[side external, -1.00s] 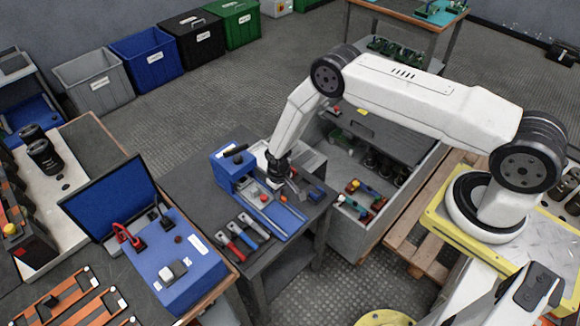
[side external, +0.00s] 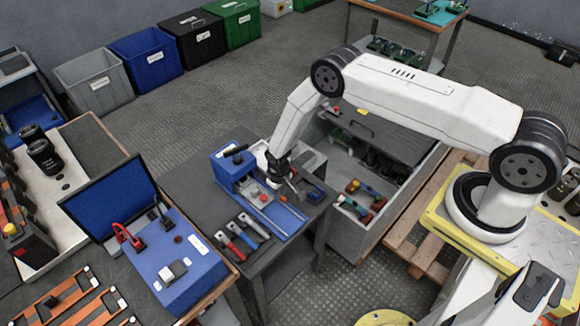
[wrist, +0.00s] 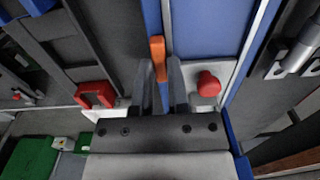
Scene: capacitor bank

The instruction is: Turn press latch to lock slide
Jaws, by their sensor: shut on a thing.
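The blue press (side external: 230,168) stands on the dark workbench, with its slide rails (side external: 272,214) running toward the front right. My gripper (side external: 277,180) is low over the slide, pointing down. In the wrist view, my gripper's fingers (wrist: 160,75) are on both sides of an orange lever (wrist: 158,56), which appears to be the press latch. The gripper is shut on it. The lever lies nearly in line with the blue slide (wrist: 205,30). A red knob (wrist: 208,84) stands just right of the fingers. The lever's pivot is hidden by the gripper.
Hand tools with red and blue handles (side external: 242,236) lie on the bench in front of the press. A red bracket (wrist: 95,94) is left of the fingers in the wrist view. A grey bin (side external: 350,222) with parts stands right of the bench.

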